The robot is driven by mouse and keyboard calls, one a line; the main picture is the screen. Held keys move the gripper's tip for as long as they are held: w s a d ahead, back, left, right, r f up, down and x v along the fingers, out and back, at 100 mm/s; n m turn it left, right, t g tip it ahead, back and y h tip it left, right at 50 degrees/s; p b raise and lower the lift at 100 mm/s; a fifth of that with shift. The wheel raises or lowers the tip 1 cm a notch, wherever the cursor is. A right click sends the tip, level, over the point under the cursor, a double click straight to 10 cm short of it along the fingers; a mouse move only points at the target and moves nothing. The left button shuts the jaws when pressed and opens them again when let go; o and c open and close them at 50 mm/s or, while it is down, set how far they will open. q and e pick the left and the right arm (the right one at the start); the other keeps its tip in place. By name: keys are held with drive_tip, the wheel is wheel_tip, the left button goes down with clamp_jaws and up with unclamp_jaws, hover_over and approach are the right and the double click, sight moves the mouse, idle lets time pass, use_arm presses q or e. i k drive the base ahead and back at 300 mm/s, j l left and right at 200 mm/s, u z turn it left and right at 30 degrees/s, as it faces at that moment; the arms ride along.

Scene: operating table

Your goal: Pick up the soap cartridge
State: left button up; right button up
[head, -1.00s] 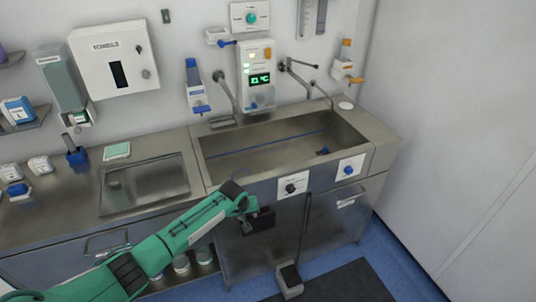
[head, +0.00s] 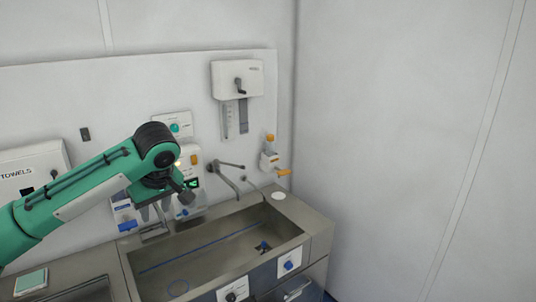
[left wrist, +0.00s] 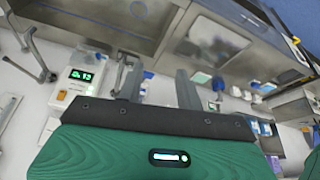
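My left gripper (head: 155,212) hangs in front of the back wall above the sink's left part, fingers downward. In the left wrist view its two grey fingers (left wrist: 160,88) are apart, with nothing held between them. A white and blue wall dispenser (head: 124,214) is just left of the gripper, partly hidden behind my arm. A dispenser with an orange cap and orange lever (head: 270,158) is on the wall to the right, clear of the gripper. I cannot tell which item is the soap cartridge. My right gripper is not in view.
The steel sink (head: 220,243) lies below the gripper, with a tap (head: 226,185) at its back. A control panel with a green display (left wrist: 82,76) is close to the gripper. A towel box (head: 30,172) and a white wall box (head: 238,80) are on the wall. Bare wall fills the right.

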sight(270, 142)
drive_tip(key=i+l, duration=0.6)
drive_tip(key=i, duration=0.15)
drive_tip(key=i+l, duration=0.65)
drive_tip(key=i, duration=0.15)
drive_tip(key=i+l, duration=0.1)
drive_tip(key=i, duration=0.45)
drive_tip(key=i+l, duration=0.1)
drive_tip(key=i, duration=0.4)
